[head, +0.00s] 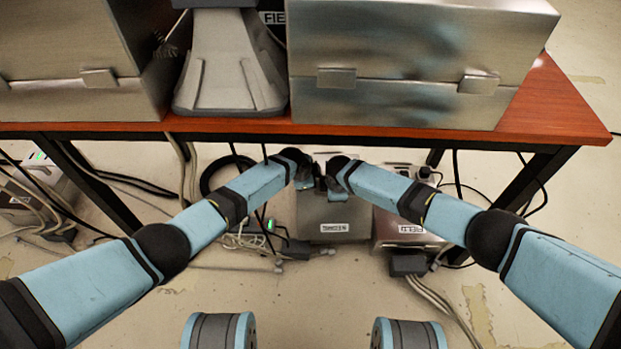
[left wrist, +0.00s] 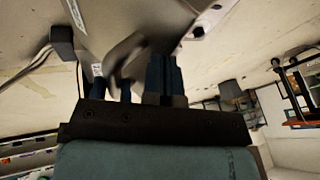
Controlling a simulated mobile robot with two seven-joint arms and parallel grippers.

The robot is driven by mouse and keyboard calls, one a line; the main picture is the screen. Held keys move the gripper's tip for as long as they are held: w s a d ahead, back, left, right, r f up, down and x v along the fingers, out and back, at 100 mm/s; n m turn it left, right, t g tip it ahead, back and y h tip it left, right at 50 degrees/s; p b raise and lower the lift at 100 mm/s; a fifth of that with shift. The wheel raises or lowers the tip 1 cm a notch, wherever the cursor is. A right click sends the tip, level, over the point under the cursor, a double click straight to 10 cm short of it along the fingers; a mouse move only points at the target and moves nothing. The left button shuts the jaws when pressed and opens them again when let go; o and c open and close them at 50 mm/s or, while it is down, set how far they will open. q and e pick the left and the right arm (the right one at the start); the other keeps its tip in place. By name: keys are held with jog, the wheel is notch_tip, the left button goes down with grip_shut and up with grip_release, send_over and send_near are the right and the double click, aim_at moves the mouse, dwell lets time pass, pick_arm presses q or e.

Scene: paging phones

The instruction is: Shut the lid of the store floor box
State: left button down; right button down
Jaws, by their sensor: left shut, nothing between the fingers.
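A grey floor box (head: 350,212) stands under the table in the middle of the head view. Its front label is upside down and too small to read surely. Both my grippers reach to its upper back part and hide much of it, so I cannot tell how far its lid is open. My left gripper (head: 305,181) is shut and empty at the box's upper left. In the left wrist view its fingertips (left wrist: 164,62) are close to a grey panel of a box (left wrist: 140,22). My right gripper (head: 331,182) is beside it; its fingers are too small to read.
A second floor box labelled FIELD (head: 392,226) stands right of the grey one. The wooden table (head: 565,105) overhead carries metal cases (head: 400,100) and a grey stand (head: 228,70). Cables (head: 450,300) and small devices lie around. Dark table legs (head: 110,195) flank my arms.

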pick_arm(q)
jog(key=shift+w+a+f, duration=0.1)
jog(key=shift+w+f, duration=0.05)
jog(key=shift+w, duration=0.5)
pick_arm(e)
jog(key=shift+a, duration=0.15)
pick_arm(q)
jog(key=shift+w, duration=0.15)
pick_arm(e)
jog(key=shift+s, duration=0.2)
jog(key=c, duration=1)
grip_release()
